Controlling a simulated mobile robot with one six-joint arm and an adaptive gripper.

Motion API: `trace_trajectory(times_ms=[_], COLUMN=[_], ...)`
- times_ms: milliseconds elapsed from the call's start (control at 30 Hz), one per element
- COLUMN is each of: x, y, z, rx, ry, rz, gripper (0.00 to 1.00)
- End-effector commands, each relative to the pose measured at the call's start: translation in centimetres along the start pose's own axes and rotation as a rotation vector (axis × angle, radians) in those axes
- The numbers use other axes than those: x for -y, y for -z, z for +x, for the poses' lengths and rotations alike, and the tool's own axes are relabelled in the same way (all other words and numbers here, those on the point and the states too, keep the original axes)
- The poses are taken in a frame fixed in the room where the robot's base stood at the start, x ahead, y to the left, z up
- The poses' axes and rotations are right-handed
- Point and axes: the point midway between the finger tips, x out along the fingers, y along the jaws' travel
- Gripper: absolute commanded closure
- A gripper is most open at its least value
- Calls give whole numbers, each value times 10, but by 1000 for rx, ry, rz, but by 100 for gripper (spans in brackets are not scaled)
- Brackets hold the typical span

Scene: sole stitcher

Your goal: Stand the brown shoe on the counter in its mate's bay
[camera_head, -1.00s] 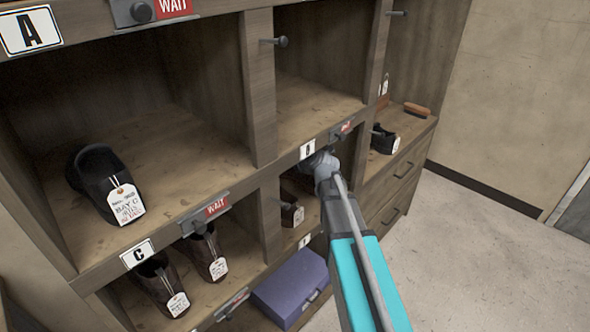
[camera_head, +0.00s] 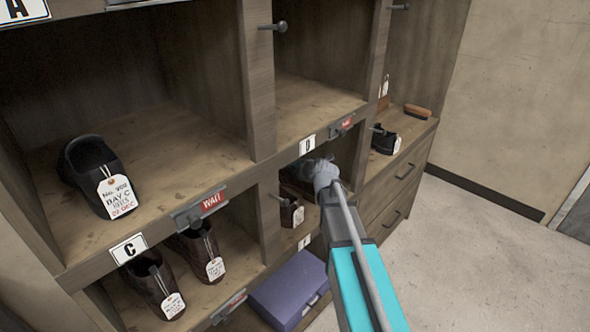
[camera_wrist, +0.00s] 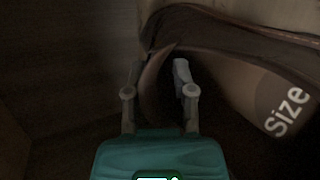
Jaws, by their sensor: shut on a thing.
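My gripper (camera_head: 318,170) reaches into the lower right bay, under the small white plate (camera_head: 307,144). It is shut on the rim of a brown shoe (camera_head: 294,178), mostly hidden behind the gripper and the bay's edge in the head view. In the wrist view the shoe's edge (camera_wrist: 154,82) stands between the fingers (camera_wrist: 158,92), and its insole (camera_wrist: 250,90) bears the word "Size". A second brown shoe (camera_head: 287,213) with a white tag stands in the same bay, nearer the front. I cannot tell whether the held shoe touches the bay floor.
A black tagged shoe (camera_head: 90,170) stands in the upper left bay. Two dark brown shoes (camera_head: 152,278) stand below, under plate C (camera_head: 129,249). A purple case (camera_head: 288,290) lies low down. A black shoe (camera_head: 384,139) and a brush (camera_head: 417,111) are on the counter (camera_head: 412,128). Pegs stick out from the dividers.

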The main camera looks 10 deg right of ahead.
Motion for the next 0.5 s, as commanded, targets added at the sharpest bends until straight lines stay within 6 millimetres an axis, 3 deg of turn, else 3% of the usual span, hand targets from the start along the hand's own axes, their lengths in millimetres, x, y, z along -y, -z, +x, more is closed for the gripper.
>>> trace_trajectory(times_ms=[33, 200, 500], x=[1, 0, 0], y=[0, 0, 1], z=[1, 0, 0], rx=[0, 0, -1], ry=[0, 0, 0], rz=[0, 0, 0], gripper=[65, 34, 32])
